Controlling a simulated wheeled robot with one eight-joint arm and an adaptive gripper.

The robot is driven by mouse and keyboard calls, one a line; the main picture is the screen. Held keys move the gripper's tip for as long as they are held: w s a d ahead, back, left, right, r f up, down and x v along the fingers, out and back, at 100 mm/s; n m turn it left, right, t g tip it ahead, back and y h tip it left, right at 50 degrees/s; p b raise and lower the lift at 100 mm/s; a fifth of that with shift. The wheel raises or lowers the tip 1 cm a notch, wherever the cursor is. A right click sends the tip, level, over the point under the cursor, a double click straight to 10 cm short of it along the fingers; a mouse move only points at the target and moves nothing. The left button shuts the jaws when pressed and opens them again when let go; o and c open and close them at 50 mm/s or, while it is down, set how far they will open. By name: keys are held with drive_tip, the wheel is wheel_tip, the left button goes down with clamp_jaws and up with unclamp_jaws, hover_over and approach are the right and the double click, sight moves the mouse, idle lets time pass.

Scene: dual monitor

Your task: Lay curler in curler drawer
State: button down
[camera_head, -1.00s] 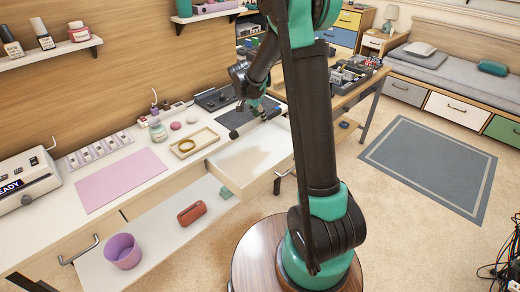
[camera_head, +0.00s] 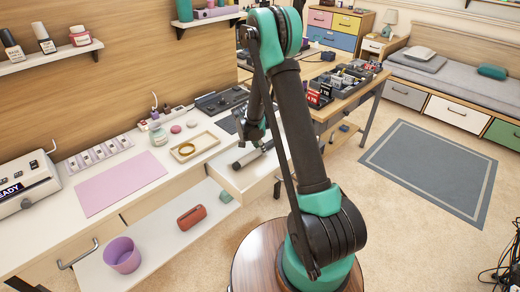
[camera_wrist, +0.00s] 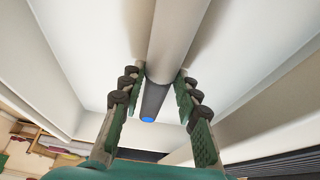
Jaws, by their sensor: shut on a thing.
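The curler is a light cylinder (camera_wrist: 176,40) with a dark end and a blue tip. In the head view the curler (camera_head: 247,160) lies slanted within the open drawer area. My gripper (camera_wrist: 158,76) is shut on the curler, with a finger on each side near its dark end. In the head view my gripper (camera_head: 255,138) reaches down over the drawer. The curler drawer (camera_head: 242,183) is pulled out from the white desk and pale inside. Its walls rise on both sides of the curler in the wrist view. Whether the curler touches the drawer floor is unclear.
The desktop beside the drawer holds a tray with a gold ring (camera_head: 194,146), a pink mat (camera_head: 120,183) and a jar (camera_head: 158,134). A rug (camera_head: 430,172) lies on the floor at right.

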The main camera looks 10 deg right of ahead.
sight(253, 153)
drive_tip(key=shift+f, duration=0.25)
drive_tip(key=shift+f, duration=0.15)
drive_tip(key=c, duration=1.1)
unclamp_jaws()
drive_tip(key=v, duration=1.2)
drive_tip(key=s+d+r+n+y, duration=0.1)
drive_tip(key=s+d+n, duration=0.2)
drive_tip(key=s, duration=0.7)
drive_tip(key=s+d+r+n+t+y, duration=0.1)
drive_tip(key=s+d+r+n, duration=0.1)
drive_tip(key=s, duration=0.8)
drive_tip(key=s+d+r+n+y, duration=0.1)
drive_tip(key=s+d+n, duration=0.3)
drive_tip(key=s, duration=0.6)
drive_tip(key=shift+r+n+y, duration=0.4)
drive_tip(key=shift+r+n, duration=0.15)
drive_tip(key=shift+n, duration=0.35)
